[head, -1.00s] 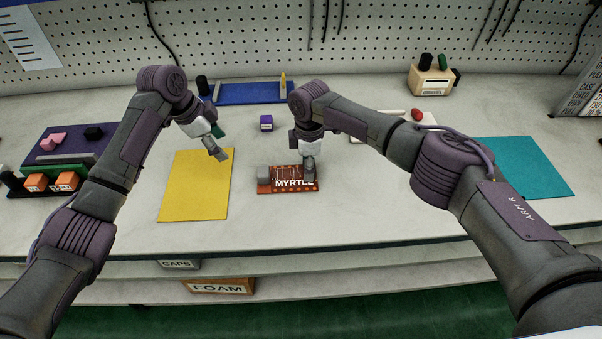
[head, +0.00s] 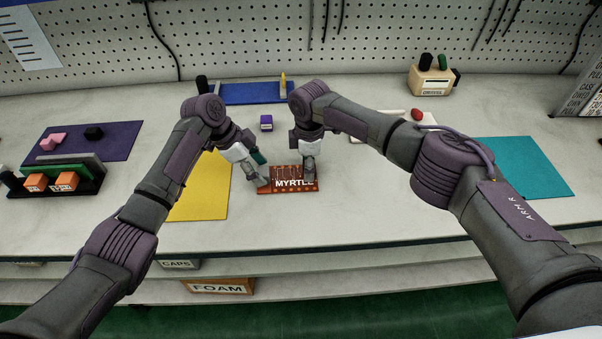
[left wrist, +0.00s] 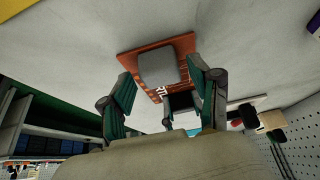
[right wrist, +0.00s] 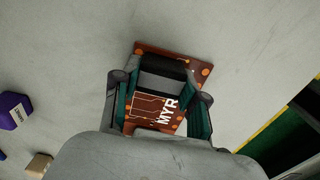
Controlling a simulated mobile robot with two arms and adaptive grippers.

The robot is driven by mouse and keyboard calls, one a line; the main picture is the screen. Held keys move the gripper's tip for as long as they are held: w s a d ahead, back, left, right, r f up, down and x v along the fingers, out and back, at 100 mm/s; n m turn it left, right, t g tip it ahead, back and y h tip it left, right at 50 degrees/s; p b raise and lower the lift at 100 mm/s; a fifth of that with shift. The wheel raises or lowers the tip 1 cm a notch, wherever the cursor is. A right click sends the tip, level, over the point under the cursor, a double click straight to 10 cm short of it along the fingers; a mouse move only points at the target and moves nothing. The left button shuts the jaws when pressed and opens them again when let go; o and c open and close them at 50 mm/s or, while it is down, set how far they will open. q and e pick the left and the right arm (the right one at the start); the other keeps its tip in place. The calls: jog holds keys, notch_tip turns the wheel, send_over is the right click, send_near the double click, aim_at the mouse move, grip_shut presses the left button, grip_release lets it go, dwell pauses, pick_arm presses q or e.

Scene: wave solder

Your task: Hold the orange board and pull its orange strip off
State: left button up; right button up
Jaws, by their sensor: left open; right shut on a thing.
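The orange board (head: 287,188), marked MYRTLE, lies flat on the bench, with a grey block on its left end that shows in the left wrist view (left wrist: 160,66). My right gripper (head: 308,172) is shut on the board's right end at a dark block, which shows between its fingers in the right wrist view (right wrist: 163,72). My left gripper (head: 260,182) is open at the board's left end; in the left wrist view its fingers are apart on either side of the grey block. I cannot tell the orange strip apart from the board; the grippers hide parts of it.
A yellow mat (head: 205,205) lies left of the board and a teal mat (head: 525,168) far right. A small purple box (head: 266,123) and a blue tray (head: 250,95) are behind. A dark rack with orange blocks (head: 66,181) stands far left. The bench front is clear.

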aim_at(250, 181)
pick_arm(q)
jog(key=shift+x, duration=0.85)
pick_arm(e)
jog(key=shift+f, duration=0.15)
pick_arm(q)
grip_shut()
jog(key=shift+a, duration=1.2)
jog(key=shift+a, duration=1.5)
jog(key=shift+r, duration=0.1)
notch_tip(250, 181, up, 9)
dwell(0.3)
dwell(0.3)
